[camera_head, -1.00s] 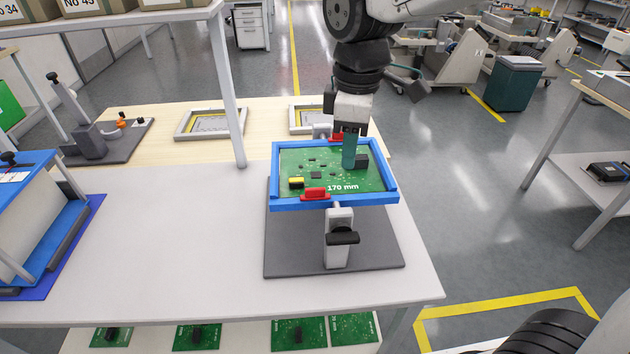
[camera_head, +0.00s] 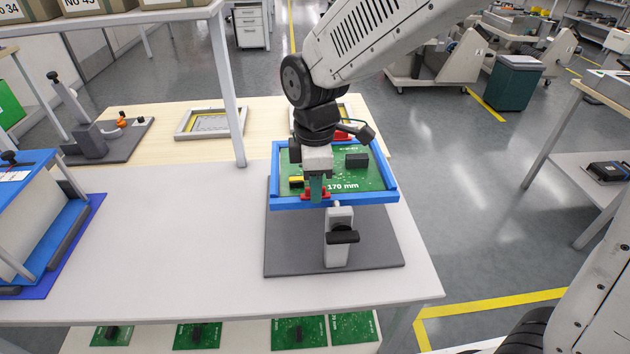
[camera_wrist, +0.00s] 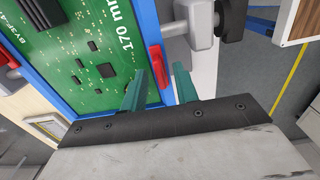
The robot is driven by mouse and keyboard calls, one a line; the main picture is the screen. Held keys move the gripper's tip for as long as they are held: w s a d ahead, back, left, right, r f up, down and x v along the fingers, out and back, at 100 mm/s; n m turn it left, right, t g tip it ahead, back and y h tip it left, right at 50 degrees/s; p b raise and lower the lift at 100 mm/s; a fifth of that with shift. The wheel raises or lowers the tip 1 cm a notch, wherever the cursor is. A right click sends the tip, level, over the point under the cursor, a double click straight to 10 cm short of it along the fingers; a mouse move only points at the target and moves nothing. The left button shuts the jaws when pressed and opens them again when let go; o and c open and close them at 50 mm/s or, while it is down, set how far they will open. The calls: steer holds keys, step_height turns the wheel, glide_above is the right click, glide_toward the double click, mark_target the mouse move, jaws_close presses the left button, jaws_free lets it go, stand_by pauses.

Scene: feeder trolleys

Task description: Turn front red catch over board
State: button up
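A green circuit board (camera_head: 346,182) marked "170 mm" lies in a blue frame (camera_head: 358,200) on a stand. The front red catch (camera_head: 326,196) sits on the near edge of the frame and is partly hidden by my gripper (camera_head: 316,192). In the wrist view the front red catch (camera_wrist: 157,68) shows between the two teal fingers of my gripper (camera_wrist: 160,78). The fingers are apart; I cannot tell whether they touch the catch. The back red catch (camera_head: 343,134) is at the far edge of the frame, partly hidden by my arm. It also shows in the wrist view (camera_wrist: 9,55).
The stand has a grey base plate (camera_head: 290,250) and a black knob (camera_head: 343,237) in front of the frame. A shelf post (camera_head: 228,100) rises to the left. The white tabletop (camera_head: 180,240) left of the stand is clear.

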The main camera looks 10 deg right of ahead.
jaws_close()
steer(key=shift+m, duration=0.4)
steer(key=m, duration=1.1)
steer(key=shift+m, duration=0.4)
steer(key=m, duration=0.5)
steer(key=shift+m, duration=0.3)
jaws_free()
